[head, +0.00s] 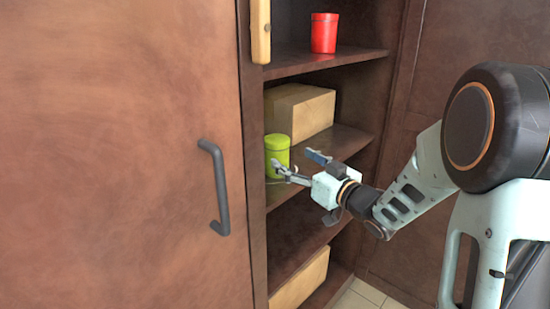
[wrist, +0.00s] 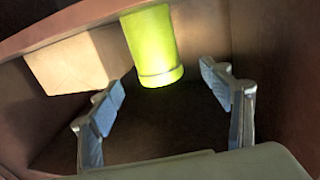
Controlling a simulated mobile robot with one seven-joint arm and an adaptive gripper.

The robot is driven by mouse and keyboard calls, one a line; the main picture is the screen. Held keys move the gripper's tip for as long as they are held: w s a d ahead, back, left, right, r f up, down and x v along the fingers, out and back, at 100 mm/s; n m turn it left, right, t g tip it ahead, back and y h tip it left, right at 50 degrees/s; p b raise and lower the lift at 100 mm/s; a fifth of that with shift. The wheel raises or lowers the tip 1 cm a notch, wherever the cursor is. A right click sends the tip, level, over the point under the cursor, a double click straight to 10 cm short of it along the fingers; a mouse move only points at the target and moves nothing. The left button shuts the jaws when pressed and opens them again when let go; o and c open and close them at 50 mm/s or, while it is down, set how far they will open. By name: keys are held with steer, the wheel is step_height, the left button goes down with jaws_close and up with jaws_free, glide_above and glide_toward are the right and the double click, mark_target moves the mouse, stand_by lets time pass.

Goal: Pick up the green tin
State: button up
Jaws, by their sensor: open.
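The green tin (head: 277,150) stands upright on the middle shelf of the open cabinet, near its left side and front edge. It also shows in the wrist view (wrist: 152,45), top centre, beyond the fingertips. My gripper (head: 296,166) is open and empty, just to the right of the tin in the head view, with one finger reaching close to it. In the wrist view the two blue-padded fingers (wrist: 166,90) are spread wide, and the tin lies ahead between their lines. I cannot tell whether a finger touches the tin.
A cardboard-coloured box (head: 300,112) sits behind the tin on the same shelf (head: 338,146). A red tin (head: 324,33) stands on the shelf above. Another box (head: 300,280) lies on the bottom shelf. A closed door with a dark handle (head: 217,185) is at left.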

mark_target(277, 146)
steer(key=b+x, duration=0.1)
steer(key=x, duration=0.8)
steer(key=shift+w+d+r, duration=0.2)
steer(key=c, duration=1.5)
